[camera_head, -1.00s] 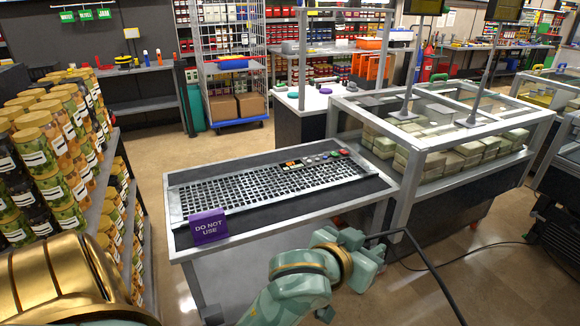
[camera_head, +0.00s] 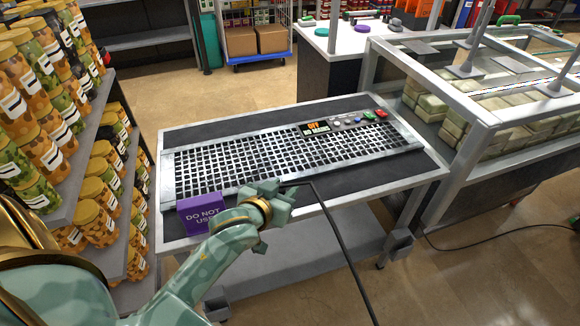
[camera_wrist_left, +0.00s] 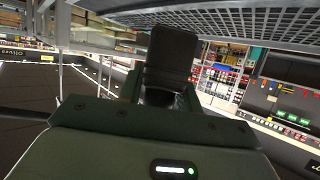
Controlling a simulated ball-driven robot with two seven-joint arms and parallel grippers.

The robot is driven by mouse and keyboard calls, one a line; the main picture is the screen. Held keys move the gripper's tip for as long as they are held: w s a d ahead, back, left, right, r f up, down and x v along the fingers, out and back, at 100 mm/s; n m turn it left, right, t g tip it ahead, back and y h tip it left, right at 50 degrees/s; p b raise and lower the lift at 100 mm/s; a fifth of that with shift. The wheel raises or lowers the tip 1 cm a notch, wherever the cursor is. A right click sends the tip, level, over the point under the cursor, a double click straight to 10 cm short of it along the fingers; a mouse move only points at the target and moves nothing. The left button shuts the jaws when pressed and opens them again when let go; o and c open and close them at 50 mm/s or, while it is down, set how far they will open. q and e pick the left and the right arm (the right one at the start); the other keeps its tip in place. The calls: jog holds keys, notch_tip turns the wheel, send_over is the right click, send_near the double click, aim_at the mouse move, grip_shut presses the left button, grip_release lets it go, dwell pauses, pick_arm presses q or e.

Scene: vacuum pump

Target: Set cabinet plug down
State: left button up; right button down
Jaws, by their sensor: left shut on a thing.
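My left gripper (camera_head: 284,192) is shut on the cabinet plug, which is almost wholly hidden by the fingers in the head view. A black cord (camera_head: 338,225) leads from the fingers and runs down to the bottom edge of the picture. The gripper appears in front of the near edge of the grille-topped table, right of the purple sign; its exact height over the table is unclear. My right gripper is not in view.
The table (camera_head: 408,187) carries a metal grille (camera_head: 240,165), a control panel showing OFF (camera_head: 314,128) and a purple DO NOT USE sign (camera_head: 202,214). Jar shelves (camera_head: 68,212) stand close on the left. A glass-topped case (camera_head: 470,140) stands at the right, with a cable on the floor.

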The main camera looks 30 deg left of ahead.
pick_arm(q)
jog(key=w+a+f+b, duration=0.1)
jog(key=w+f, duration=0.1)
jog(key=w, duration=0.1)
jog(key=w+a+f+b, duration=0.2)
jog(key=w+f, duration=0.1)
jog(key=w+a+f+b, duration=0.2)
jog(key=w+f, duration=0.1)
jog(key=shift+w+a, duration=0.1)
jog(key=shift+w, duration=0.4)
jog(key=shift+w+a+f, duration=0.15)
jog(key=shift+f, duration=0.15)
notch_tip(320, 180, down, 4)
jog(key=b, duration=0.2)
jog(key=shift+w+a+r+b, duration=0.1)
jog(key=shift+w+b, duration=0.05)
jog(key=shift+b, duration=0.15)
jog(key=shift+r, duration=0.2)
jog(key=o, duration=1)
jog(key=shift+f, duration=0.1)
